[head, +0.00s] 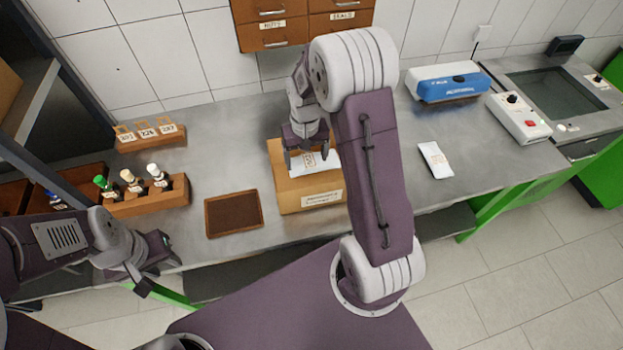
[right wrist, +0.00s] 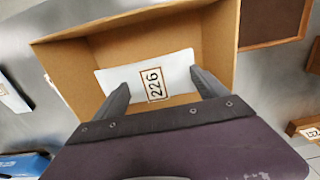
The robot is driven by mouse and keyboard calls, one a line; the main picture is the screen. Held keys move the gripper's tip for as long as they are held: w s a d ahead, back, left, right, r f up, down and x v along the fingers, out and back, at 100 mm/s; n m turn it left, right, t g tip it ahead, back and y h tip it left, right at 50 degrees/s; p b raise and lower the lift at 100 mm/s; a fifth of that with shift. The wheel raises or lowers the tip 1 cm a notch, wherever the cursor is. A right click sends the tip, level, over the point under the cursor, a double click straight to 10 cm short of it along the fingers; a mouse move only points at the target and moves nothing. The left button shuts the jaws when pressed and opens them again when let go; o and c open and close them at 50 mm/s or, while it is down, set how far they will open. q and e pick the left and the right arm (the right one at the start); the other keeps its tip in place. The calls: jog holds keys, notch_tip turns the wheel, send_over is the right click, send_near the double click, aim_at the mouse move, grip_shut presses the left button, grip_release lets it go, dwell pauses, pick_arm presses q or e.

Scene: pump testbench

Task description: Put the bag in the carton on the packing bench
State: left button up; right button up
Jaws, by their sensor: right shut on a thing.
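The white bag (head: 323,165) lies between the fingers of my right gripper (head: 307,163), which is shut on it. In the right wrist view the bag (right wrist: 110,80) shows the number 226 between the fingertips (right wrist: 155,82). The open brown carton (head: 290,192) stands on the packing bench. The bag is over or within its opening, inside its walls (right wrist: 62,70) as seen from the wrist; its exact height above the carton floor is unclear. My left gripper (head: 158,273) is empty, its fingers apart, in front of the bench at the left.
Another white packet (head: 435,158) lies on the bench to the right. A brown tray (head: 233,214) and a wooden bottle rack (head: 150,203) are left of the carton. A blue-and-white machine (head: 443,84) stands at the back right, beside a control box (head: 518,118). Drawers (head: 270,36) hang behind.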

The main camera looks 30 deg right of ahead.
aim_at(305, 161)
jog(key=f, duration=0.4)
jog(key=shift+w+f, duration=0.35)
jog(key=f, duration=0.3)
jog(key=shift+s+f, duration=0.25)
jog(key=shift+f, duration=0.1)
jog(key=shift+w+f, duration=0.2)
jog(key=shift+s+f, duration=0.1)
jog(key=o, duration=1.6)
notch_tip(305, 161, up, 12)
jog(key=shift+r, duration=0.2)
jog(key=shift+a, duration=0.1)
